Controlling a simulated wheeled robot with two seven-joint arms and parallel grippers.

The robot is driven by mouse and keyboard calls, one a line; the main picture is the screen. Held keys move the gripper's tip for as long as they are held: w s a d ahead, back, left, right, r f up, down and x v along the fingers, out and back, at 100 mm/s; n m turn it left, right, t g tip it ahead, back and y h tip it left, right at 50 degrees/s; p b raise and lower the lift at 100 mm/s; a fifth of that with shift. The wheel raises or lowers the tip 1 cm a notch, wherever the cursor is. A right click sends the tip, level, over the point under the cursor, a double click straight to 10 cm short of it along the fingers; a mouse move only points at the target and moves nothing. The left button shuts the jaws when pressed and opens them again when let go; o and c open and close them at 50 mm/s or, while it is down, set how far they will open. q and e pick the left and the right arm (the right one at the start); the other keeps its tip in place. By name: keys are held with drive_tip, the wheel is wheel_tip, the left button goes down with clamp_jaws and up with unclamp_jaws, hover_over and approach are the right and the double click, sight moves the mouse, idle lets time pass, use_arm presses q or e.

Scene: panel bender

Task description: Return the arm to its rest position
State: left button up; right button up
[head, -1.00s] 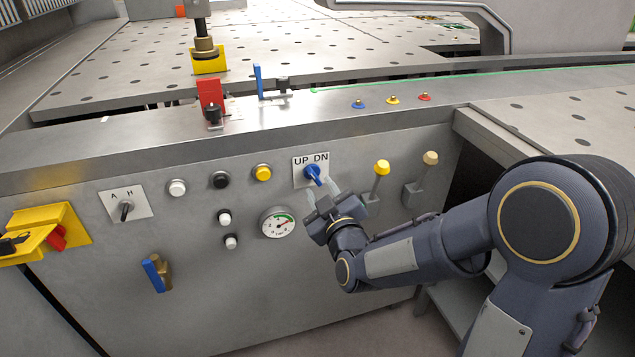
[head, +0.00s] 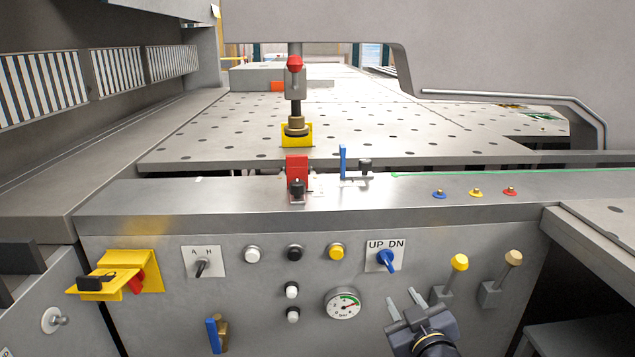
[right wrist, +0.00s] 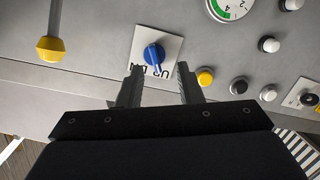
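My right gripper (head: 403,303) is in front of the control panel, below the blue UP/DN knob (head: 387,260). Its two fingers are apart, with nothing between them. In the right wrist view the open fingers (right wrist: 160,87) point toward the panel, and the blue knob (right wrist: 153,54) shows beyond their tips, clear of them. The knob sits on a white plate marked UP and DN, its handle turned toward lower right in the head view. Most of my right arm is out of the head view. My left gripper is not in view.
Two levers, one with a yellow knob (head: 459,262) and one with a tan knob (head: 513,258), stick out right of the gripper. A pressure gauge (head: 343,303) and several buttons are to its left. A yellow bracket (head: 117,275) juts out at far left.

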drive_tip(key=s+d+f+m+g+y, duration=0.1)
drive_tip(key=s+f+m+g+y, duration=0.3)
drive_tip(key=s, duration=0.8)
drive_tip(key=s+m+g+h, duration=0.15)
drive_tip(key=s+g, duration=0.45)
drive_tip(key=s, duration=0.6)
wheel_tip(320, 180, up, 21)
drive_tip(key=p, duration=2.1)
drive_tip(key=shift+s+m+g, duration=0.25)
drive_tip(key=shift+m+g, duration=0.15)
drive_tip(key=shift+m, duration=0.05)
drive_tip(key=shift+d+y, duration=0.1)
drive_tip(key=shift+y, duration=0.15)
drive_tip(key=shift+s+d, duration=0.1)
